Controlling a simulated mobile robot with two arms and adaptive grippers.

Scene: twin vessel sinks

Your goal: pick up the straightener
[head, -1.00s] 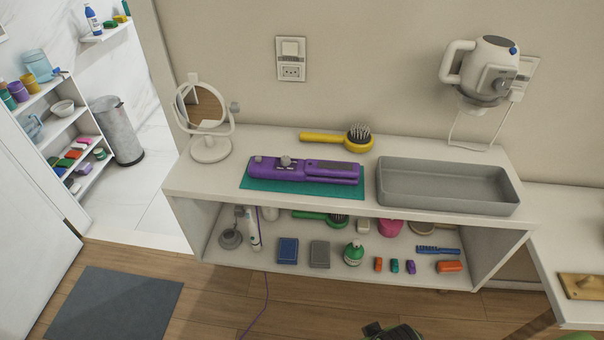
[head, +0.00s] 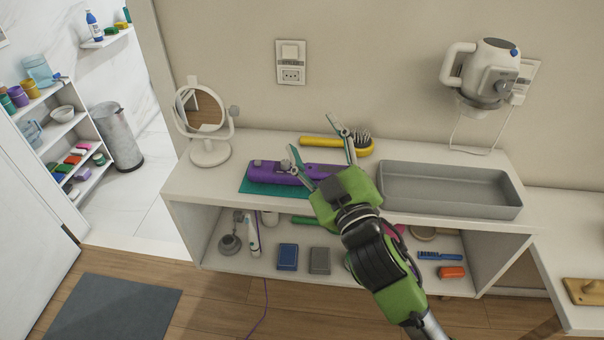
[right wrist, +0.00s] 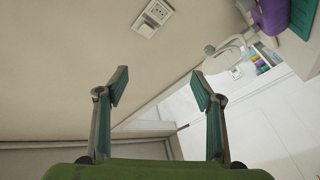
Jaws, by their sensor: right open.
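The purple straightener (head: 270,172) lies on a teal mat (head: 256,188) on the white shelf top. Its right part is hidden behind my right gripper. My right gripper (head: 315,140) is green with its two fingers spread wide and empty, in front of and above the straightener's right half. In the right wrist view the open fingers (right wrist: 160,82) point towards the wall, and part of the purple straightener (right wrist: 272,14) shows at the upper right edge. My left gripper is not in view.
A round mirror (head: 208,150) stands left of the mat. A yellow hairbrush (head: 320,142) lies behind it, partly hidden by a finger. A grey tray (head: 450,203) sits to the right. Several small items fill the lower shelf.

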